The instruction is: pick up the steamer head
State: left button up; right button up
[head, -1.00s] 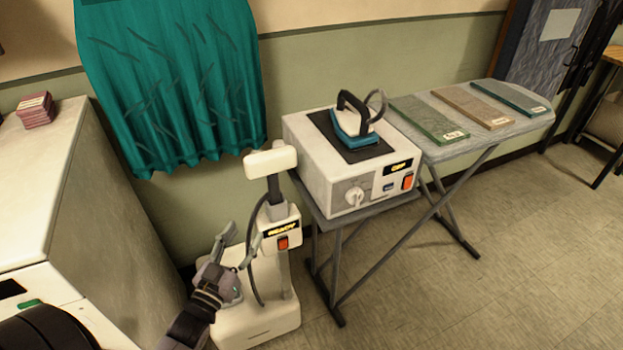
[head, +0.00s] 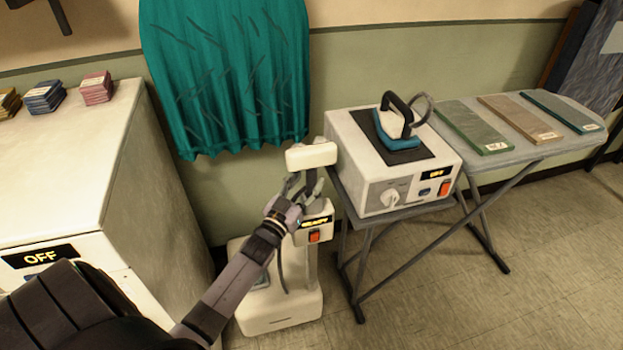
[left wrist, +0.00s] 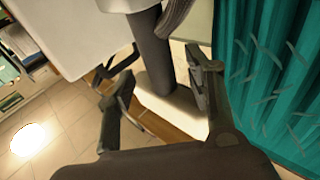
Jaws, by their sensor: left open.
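The steamer head (head: 311,155) is a white bar on a dark handle at the top of the white steamer. My left gripper (head: 303,184) is open just below the white bar and hides much of the handle in the head view. In the left wrist view the dark handle (left wrist: 153,52) appears between the two spread fingers of my left gripper (left wrist: 165,78), with a visible gap on each side. The white steamer base (head: 282,306) stands on the floor with a lit label and an orange switch. My right gripper is not in view.
A white cabinet (head: 62,165) with stacked cloths stands at left. A teal curtain (head: 228,80) hangs behind the steamer. To the right, an ironing board (head: 480,160) bears a white station (head: 372,180) with an iron (head: 400,125) and several flat panels. Floor is clear at lower right.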

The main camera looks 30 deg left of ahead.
aim_at(309, 178)
pick_arm(q)
jog(key=w, duration=0.3)
jog(key=shift+w+a+r, duration=0.1)
jog(key=shift+a+r, duration=0.05)
jog(key=shift+r, duration=0.1)
jog(key=shift+c, duration=0.2)
grip_shut()
jog(key=shift+r, duration=0.1)
